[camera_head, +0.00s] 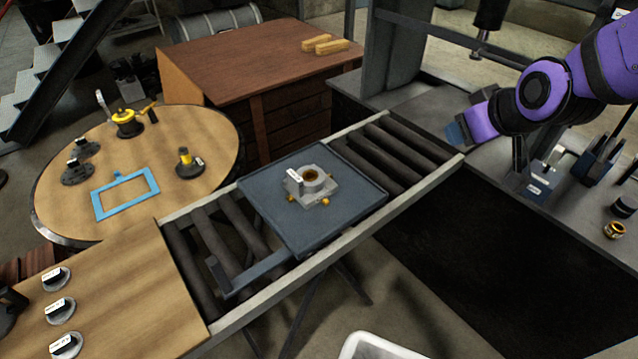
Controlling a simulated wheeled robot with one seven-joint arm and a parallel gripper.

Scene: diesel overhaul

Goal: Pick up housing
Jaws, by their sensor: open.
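The housing, a light grey block with a round raised bore and small brass-coloured fittings at its base (318,188), sits upright on a blue-grey tray (270,218). The tray rests on a roller conveyor (405,152) in the middle of the view. A small white label shows on the housing's left side. My purple arm reaches in from the top right. My gripper (530,165) is over the grey bench, well to the right of the housing and apart from it. It is open, and I see nothing held in it. Its fingers are dark and partly hard to make out against the bench items.
A round wooden table (150,190) at left holds yellow-topped tools and a blue frame (125,194). A wooden bench with labelled pieces (135,300) is at lower left. A brown desk (255,60) stands behind.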

